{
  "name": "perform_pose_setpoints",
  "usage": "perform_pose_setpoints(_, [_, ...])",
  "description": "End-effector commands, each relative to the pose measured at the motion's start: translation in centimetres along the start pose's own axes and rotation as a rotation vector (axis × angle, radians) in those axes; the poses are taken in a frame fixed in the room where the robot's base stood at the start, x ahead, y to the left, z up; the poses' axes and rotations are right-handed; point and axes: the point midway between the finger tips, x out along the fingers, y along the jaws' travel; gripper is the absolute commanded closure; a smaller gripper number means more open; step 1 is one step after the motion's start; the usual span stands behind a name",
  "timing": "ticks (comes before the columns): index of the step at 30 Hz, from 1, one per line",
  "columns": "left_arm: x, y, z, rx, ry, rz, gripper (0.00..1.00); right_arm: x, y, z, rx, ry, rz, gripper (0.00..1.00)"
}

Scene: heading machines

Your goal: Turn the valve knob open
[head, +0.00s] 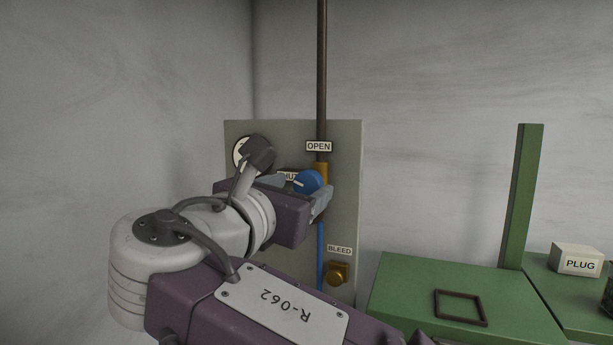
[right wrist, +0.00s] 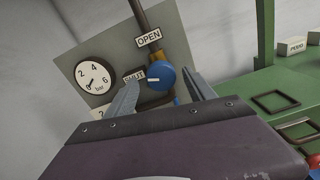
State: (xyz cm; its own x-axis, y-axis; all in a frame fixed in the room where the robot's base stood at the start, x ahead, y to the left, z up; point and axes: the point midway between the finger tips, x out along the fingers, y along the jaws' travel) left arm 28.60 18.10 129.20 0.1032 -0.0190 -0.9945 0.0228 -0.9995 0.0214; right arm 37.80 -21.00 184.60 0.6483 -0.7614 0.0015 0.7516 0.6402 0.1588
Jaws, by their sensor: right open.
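The blue valve knob (head: 308,181) sits on a brass fitting on a grey panel (head: 344,220). A white pointer line on it lies about level and points left, towards the SHUT label (head: 288,176). The OPEN label (head: 318,146) is above the knob. My right gripper (head: 300,191) is open, with one finger on each side of the knob. In the right wrist view the knob (right wrist: 161,77) shows between the two fingers, and I cannot tell whether they touch it. My left gripper is not in view.
A pressure gauge (right wrist: 93,76) is left of the knob. A brown pipe (head: 322,70) runs up from the fitting and a blue pipe (head: 320,250) runs down. A brass bleed fitting (head: 337,273) is lower right. A green bench (head: 400,275) with a PLUG box (head: 577,260) stands right.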

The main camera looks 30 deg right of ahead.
Motion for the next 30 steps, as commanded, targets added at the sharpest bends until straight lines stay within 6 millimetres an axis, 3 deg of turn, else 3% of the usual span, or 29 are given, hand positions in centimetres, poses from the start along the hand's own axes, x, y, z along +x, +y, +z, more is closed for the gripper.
perform_pose_setpoints(3, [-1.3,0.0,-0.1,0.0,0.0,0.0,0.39,2.4,-0.1,0.4,-0.002,-0.001,-0.006,0.37])
perform_pose_setpoints(7, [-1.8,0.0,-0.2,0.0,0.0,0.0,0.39,4.0,0.0,0.3,-0.002,-0.001,-0.003,0.37])
perform_pose_setpoints(17, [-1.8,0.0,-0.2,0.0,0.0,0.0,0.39,4.5,0.1,0.0,0.0,0.0,0.002,0.37])
perform_pose_setpoints(21, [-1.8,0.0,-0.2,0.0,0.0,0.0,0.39,4.5,0.1,0.0,0.0,0.0,0.001,0.76])
perform_pose_setpoints(24, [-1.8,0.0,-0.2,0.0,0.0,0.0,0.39,4.5,0.1,0.0,0.0,0.0,0.002,0.97])
perform_pose_setpoints(30, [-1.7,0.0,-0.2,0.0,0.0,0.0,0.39,4.5,0.1,0.0,0.016,0.0,0.001,0.97])
